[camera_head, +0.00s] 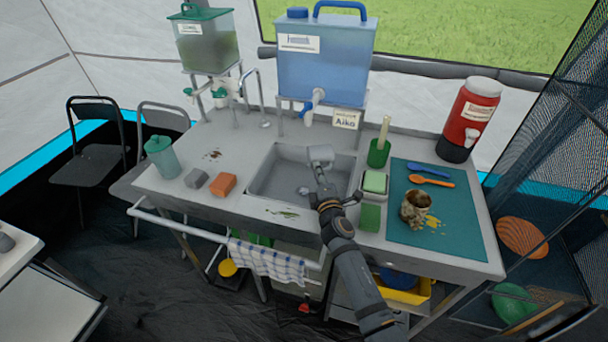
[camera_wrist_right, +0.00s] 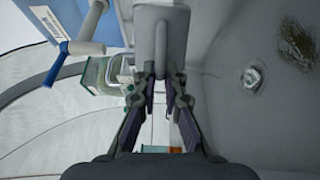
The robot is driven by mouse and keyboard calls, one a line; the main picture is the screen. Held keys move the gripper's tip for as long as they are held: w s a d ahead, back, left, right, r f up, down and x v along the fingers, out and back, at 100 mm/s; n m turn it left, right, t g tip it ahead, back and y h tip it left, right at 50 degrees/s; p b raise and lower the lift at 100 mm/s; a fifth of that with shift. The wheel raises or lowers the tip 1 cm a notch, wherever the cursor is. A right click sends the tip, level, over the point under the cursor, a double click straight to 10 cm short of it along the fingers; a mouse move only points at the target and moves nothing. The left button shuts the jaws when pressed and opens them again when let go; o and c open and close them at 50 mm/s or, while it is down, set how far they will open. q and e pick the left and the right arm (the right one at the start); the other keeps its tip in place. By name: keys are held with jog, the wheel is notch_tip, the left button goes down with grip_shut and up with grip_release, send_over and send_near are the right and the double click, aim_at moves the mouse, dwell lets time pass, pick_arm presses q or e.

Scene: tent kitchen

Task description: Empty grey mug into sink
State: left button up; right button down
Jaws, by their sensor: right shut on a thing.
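The grey mug (camera_head: 320,154) is over the sink (camera_head: 262,190), tipped well away from upright in the head view. My right gripper (camera_head: 326,190) is shut on it and holds it above the basin. In the right wrist view the mug (camera_wrist_right: 160,28) is at the top, between the fingers of my right gripper (camera_wrist_right: 160,85). The inside of the mug is hidden. The sink drain (camera_wrist_right: 252,77) shows at the right of the wrist view, with a brown patch (camera_wrist_right: 297,45) on the grey surface near it. My left gripper is not in view.
A blue water tank (camera_head: 322,60) with a tap stands behind the sink. A sponge (camera_head: 223,184) lies left of it. A green cup (camera_head: 378,153) and soap dish (camera_head: 375,182) stand right, beside a teal mat (camera_head: 460,215) with a soiled jar (camera_head: 414,210).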

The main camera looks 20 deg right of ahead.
jog(key=shift+a+f+n, duration=0.1)
jog(key=shift+f+n, duration=0.15)
jog(key=shift+n, duration=0.05)
jog(key=shift+f, duration=0.1)
jog(key=n, duration=0.1)
jog(key=a+r+n+p, duration=0.1)
jog(key=n, duration=0.1)
jog(key=shift+r, duration=0.1)
dwell(1.1)
